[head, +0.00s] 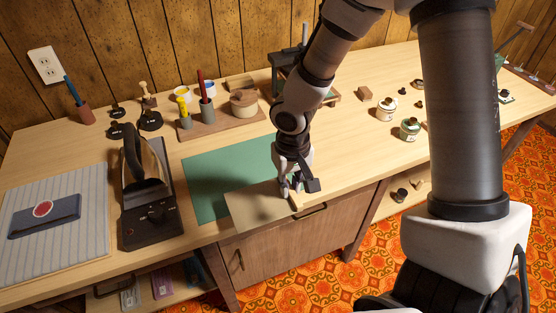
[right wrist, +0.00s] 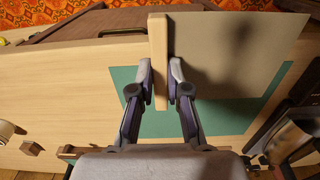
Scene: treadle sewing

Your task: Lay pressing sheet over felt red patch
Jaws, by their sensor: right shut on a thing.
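The pressing sheet (head: 252,208) is a tan sheet with a pale wooden bar (right wrist: 158,45) along one edge. It lies at or just above the front edge of the green mat (head: 213,172), partly covering it; any gap is unclear. My right gripper (head: 297,186) is shut on the wooden bar, which shows between its fingers in the right wrist view (right wrist: 161,82). The red felt patch (head: 43,208) is a small round piece on a dark blue folded cloth (head: 45,222), uncovered, on the striped pressing board (head: 85,240) at far left. My left gripper is out of view.
A black iron (head: 142,160) stands upright on its dark base (head: 150,222) between mat and striped board. A wooden rack with thread and tools (head: 222,128) stands behind the mat. Small jars (head: 410,128) stand at right. The tabletop front edge is close to the sheet.

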